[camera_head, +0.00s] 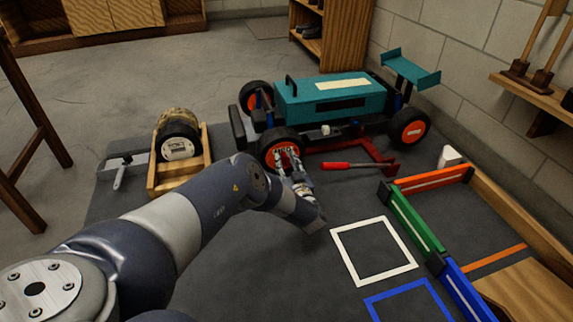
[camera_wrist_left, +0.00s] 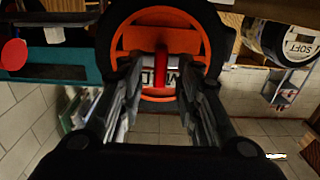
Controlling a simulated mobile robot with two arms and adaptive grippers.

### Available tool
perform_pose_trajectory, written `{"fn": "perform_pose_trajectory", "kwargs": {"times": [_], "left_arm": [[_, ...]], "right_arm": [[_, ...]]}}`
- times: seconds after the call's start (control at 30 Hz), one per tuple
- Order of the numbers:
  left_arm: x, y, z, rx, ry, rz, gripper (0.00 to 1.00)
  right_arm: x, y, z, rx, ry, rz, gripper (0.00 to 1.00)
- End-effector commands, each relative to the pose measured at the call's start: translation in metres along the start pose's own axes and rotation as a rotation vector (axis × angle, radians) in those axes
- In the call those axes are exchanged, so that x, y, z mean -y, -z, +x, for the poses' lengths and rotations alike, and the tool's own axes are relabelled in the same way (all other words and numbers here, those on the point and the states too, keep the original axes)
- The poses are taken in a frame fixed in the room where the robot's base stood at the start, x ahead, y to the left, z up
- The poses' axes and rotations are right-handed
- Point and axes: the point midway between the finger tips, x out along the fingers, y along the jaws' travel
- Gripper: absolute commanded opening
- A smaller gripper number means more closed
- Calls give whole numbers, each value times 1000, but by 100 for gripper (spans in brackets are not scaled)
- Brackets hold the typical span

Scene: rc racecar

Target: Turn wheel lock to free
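The teal racecar (camera_head: 330,100) stands on a dark mat. Its near front wheel (camera_head: 268,150) has an orange hub and a black tyre. In the left wrist view the orange hub (camera_wrist_left: 133,38) faces the gripper, with an upright red lock bar (camera_wrist_left: 161,68) at its centre and a partly hidden white label behind. My left gripper (camera_head: 287,160) is at this wheel. In the left wrist view the left gripper (camera_wrist_left: 162,75) is open, with one finger on each side of the red bar and gaps visible. My right gripper is not in view.
A red-handled jack (camera_head: 345,165) lies beside the car, right of my gripper. A wooden cradle (camera_head: 206,150) with a spare wheel (camera_head: 178,138) stands to the left. White (camera_head: 372,281) and blue outlined squares and coloured barriers (camera_head: 416,225) lie at the right.

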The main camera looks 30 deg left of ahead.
Motion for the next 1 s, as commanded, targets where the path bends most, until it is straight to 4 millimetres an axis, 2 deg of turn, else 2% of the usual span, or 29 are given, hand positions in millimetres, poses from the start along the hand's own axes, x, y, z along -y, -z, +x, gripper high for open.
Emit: {"fn": "perform_pose_trajectory", "kwargs": {"times": [0.03,0.17,0.2,0.67,1.0], "left_arm": [[0,0,0,0,0,0,32],[0,0,0,0,0,0,2],[0,0,0,0,0,0,0],[1,1,0,0,0,-53,0],[2,1,-1,1,0,-297,0]], "right_arm": [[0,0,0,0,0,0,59],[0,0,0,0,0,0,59],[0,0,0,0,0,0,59],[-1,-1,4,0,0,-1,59],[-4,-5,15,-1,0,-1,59]]}}
